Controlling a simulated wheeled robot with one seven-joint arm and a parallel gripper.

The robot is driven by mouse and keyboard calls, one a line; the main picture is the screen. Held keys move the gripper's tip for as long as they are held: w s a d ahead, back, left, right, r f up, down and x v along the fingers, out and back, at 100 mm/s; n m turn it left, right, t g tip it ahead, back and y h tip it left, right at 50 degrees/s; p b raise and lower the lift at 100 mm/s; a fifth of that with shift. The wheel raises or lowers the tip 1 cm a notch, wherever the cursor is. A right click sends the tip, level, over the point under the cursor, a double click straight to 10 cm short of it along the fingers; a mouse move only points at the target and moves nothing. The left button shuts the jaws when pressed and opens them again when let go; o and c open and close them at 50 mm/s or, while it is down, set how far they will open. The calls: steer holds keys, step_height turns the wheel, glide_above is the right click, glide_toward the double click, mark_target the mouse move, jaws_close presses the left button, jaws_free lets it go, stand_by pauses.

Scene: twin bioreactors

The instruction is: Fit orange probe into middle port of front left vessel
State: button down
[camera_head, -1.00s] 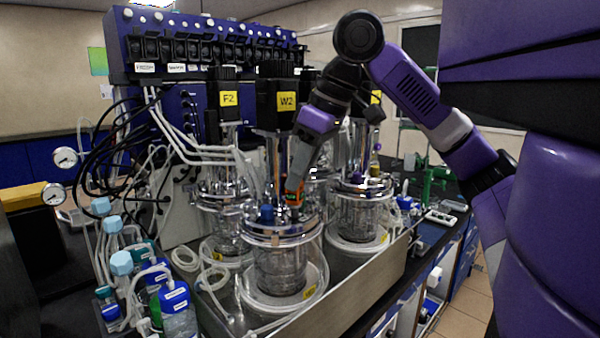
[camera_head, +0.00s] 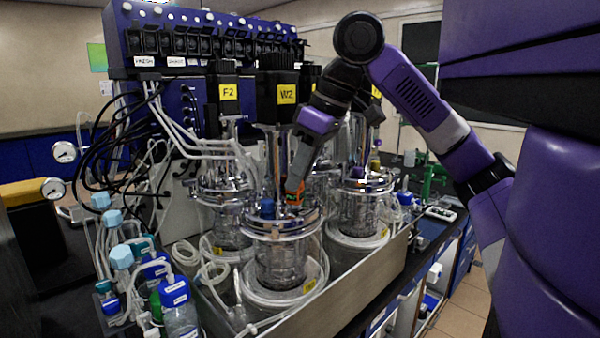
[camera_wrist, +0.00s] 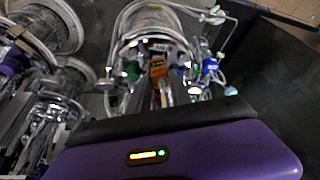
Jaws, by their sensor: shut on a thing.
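The orange probe (camera_head: 294,197) is at the lid of the nearest glass vessel (camera_head: 282,255), under the W2 label. It also shows in the wrist view (camera_wrist: 157,68), over that vessel's lid. My gripper (camera_head: 295,186) points down and is shut on the probe's orange top. The probe's lower end is hidden, so I cannot tell how far it sits in a port. A blue cap (camera_head: 267,208) stands on the lid left of the probe.
Other glass vessels stand behind, one at the back left (camera_head: 225,210) and one at the right (camera_head: 362,205). Blue-capped bottles (camera_head: 122,258) and tubing crowd the left. A metal tray wall (camera_head: 350,290) runs along the front. Tall motors stand close to my arm.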

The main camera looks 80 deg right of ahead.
steer(key=shift+f, duration=0.25)
stand_by(0.3)
steer(key=c, duration=1.1)
jaws_free()
steer(key=v, duration=0.7)
steer(key=shift+s+r, duration=0.2)
steer(key=shift+r, duration=0.15)
